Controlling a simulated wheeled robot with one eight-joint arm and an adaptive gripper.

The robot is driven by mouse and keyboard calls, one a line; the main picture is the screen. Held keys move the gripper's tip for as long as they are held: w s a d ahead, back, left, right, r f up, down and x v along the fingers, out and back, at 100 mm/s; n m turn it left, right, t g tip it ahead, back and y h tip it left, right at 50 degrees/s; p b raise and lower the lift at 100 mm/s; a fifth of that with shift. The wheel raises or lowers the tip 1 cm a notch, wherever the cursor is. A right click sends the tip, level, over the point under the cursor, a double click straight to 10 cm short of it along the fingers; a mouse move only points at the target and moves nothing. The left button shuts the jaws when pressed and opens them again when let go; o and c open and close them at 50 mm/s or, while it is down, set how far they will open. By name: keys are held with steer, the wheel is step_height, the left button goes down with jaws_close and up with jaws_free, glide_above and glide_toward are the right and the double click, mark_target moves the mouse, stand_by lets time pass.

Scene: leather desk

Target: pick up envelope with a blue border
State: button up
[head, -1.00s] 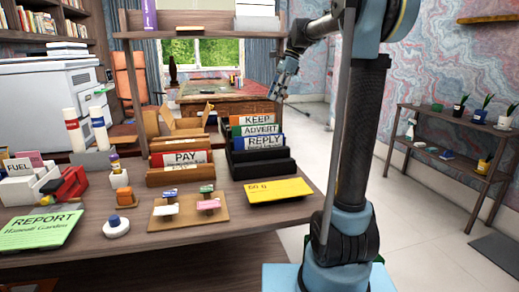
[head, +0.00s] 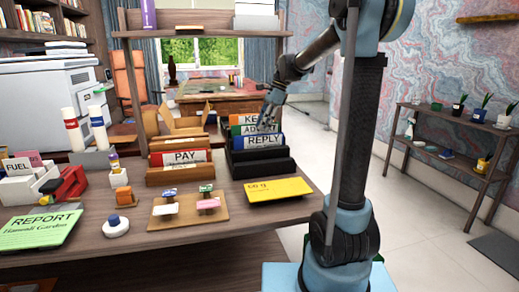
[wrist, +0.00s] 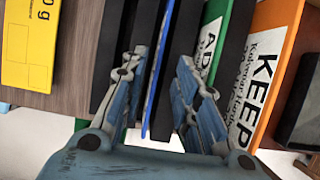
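The blue-bordered envelope, marked REPLY (head: 265,141), stands upright in the front part of the black sorter (head: 262,166). In the wrist view the envelope (wrist: 158,80) shows edge-on as a thin blue strip. My gripper (head: 267,122) is above the sorter, at the envelopes' tops. In the wrist view my gripper (wrist: 163,62) is open, its fingers on either side of the blue strip. A dark divider also lies between the fingers. I cannot tell whether either finger touches the envelope.
The green ADVERT (wrist: 214,40) and orange KEEP (wrist: 262,70) envelopes stand close behind. A yellow card (head: 278,189) lies in front of the sorter. A brown sorter with PAY (head: 186,158) stands to the left. A wooden board (head: 190,210) holds stamps.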

mark_target(259, 146)
steer(key=shift+x, duration=1.8)
steer(key=shift+d, duration=0.1)
jaws_close()
